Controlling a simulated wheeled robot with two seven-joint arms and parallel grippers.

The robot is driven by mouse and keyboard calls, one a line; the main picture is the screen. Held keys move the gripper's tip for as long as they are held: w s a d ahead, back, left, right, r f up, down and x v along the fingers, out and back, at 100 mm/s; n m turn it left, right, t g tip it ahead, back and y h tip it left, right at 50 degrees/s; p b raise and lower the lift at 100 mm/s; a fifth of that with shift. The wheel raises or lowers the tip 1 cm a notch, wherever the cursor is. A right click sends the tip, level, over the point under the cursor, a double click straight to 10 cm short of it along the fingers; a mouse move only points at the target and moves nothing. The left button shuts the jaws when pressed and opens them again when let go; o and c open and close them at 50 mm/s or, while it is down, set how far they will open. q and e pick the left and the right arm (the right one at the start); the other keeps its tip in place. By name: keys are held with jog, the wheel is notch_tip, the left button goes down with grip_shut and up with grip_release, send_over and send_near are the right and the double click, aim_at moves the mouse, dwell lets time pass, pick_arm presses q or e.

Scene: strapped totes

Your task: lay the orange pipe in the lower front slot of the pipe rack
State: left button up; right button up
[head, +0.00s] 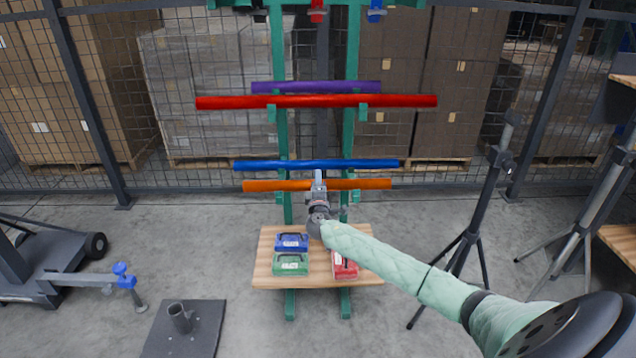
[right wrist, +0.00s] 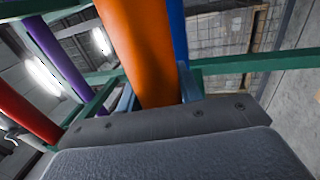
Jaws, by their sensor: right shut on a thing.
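The orange pipe (head: 362,184) lies level across the front of the green pipe rack (head: 280,130). My right gripper (head: 319,182) is shut on it near its middle. In the right wrist view the orange pipe (right wrist: 140,50) runs between the fingers (right wrist: 157,92). The pipe is at the height of the lower rack arms, just in front of and a little below the blue pipe (head: 315,164) in the picture. I cannot tell whether it rests on the arms or is held just above them. My left gripper is not in view.
A red pipe (head: 315,101) and a purple pipe (head: 315,87) lie on the upper arms. A wooden shelf (head: 318,281) below holds blue, green and red cases. A dark tripod (head: 470,220) stands right of the rack. A mesh fence (head: 190,90) is behind.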

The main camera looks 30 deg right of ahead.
dwell(0.3)
jog(key=o, duration=1.3)
jog(key=shift+s+a+f, duration=0.2)
jog(key=shift+s+a, duration=0.1)
jog(key=shift+s, duration=0.15)
jog(key=shift+b+v, duration=0.35)
jog(key=shift+v, duration=3)
jog(key=shift+r, duration=0.1)
